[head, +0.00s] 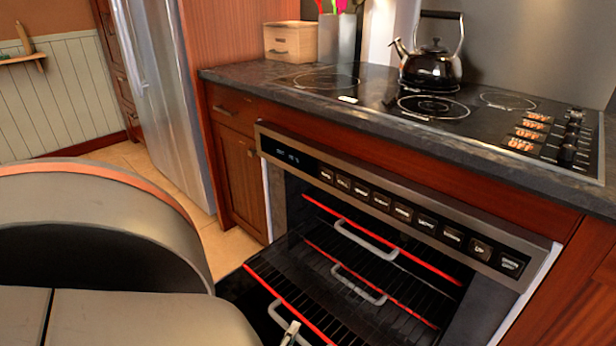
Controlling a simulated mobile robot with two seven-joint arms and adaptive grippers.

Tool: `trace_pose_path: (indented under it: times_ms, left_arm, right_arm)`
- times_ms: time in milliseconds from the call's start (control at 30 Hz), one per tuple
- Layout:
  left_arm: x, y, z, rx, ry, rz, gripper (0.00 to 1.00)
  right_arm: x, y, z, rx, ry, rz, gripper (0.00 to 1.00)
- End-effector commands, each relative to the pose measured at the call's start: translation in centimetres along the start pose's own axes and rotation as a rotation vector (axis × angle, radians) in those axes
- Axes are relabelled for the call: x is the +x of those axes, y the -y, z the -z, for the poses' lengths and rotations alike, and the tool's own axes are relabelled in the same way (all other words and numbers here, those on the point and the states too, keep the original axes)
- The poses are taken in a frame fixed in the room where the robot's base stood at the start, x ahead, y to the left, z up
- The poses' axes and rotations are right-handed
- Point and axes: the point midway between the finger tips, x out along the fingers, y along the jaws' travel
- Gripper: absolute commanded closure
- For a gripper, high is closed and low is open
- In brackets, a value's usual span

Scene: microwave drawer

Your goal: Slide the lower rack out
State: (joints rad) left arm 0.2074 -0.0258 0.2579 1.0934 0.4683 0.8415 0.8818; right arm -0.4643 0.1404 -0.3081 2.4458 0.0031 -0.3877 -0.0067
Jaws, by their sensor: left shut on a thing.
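The lower rack (268,288) is a dark wire rack with a red front bar and a grey loop handle. It stands out in front of the oven opening, farther forward than the two racks above it. My left gripper (290,334) shows only as a small light fingertip at the bottom edge, shut at the lower rack's handle (279,320). The rest of this gripper is hidden or out of frame. The middle rack (358,284) and upper rack (365,240), also with red bars and grey handles, sit inside the oven. My right gripper is not in view.
The oven's control panel (390,200) with a row of buttons is above the opening. A black kettle (432,66) stands on the cooktop (350,95). A fridge (165,100) is at the left. Some tiled floor (225,245) is clear. My arm covers the lower left.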

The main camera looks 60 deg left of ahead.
Motion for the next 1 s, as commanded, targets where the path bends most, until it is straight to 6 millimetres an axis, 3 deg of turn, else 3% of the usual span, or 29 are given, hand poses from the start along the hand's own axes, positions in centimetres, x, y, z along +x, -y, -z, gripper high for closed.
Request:
trace_pose_path:
  times_ms: [100,300,733,767,800,1000]
  left_arm:
    - [-1.9,0.3,0.8,-0.001,-0.001,-0.001,1.0]
    - [-3.4,0.7,1.4,-0.001,-0.001,-0.001,1.0]
    - [-3.7,0.8,1.6,0.0,-0.001,-0.001,1.0]
    - [-3.7,0.8,1.6,0.0,-0.001,-0.001,0.82]
    - [-3.7,0.8,1.6,0.0,-0.001,-0.001,0.72]
    - [-3.7,0.8,1.6,0.0,0.0,-0.001,0.7]
  right_arm:
    - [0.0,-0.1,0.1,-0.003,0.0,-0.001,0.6]
    - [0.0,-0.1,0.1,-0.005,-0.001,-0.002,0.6]
    - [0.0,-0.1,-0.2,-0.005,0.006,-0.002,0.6]
    - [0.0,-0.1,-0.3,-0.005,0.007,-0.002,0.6]
    - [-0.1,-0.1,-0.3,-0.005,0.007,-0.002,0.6]
    - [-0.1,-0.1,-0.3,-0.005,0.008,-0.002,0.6]
